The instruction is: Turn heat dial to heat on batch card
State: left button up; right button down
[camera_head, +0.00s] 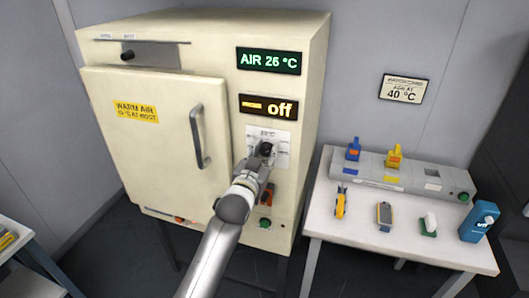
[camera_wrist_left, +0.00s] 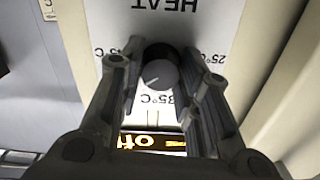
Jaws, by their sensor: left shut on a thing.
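The heat dial (camera_head: 265,149) is a dark round knob on a white scale plate on the front of the cream oven. In the left wrist view the knob (camera_wrist_left: 158,74) shows a pale pointer line, with upside-down marks HEAT, 25°C and 35°C around it. My left gripper (camera_head: 262,160) is shut on the knob, one finger on each side. The batch card (camera_head: 403,90) on the wall reads "AGE AT 40 °C". The heat display (camera_head: 270,107) reads "off". My right gripper is in neither view.
The cream oven (camera_head: 165,180) has its door closed, with a grey handle (camera_head: 196,136) left of the dial. A green display (camera_head: 269,61) reads AIR 26 °C.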

pick_arm(q)
jog(key=shift+f+n, duration=0.1)
jog(key=shift+n, duration=0.2)
dwell(0.4)
jog(key=o, duration=1)
jog(key=v, duration=1.2)
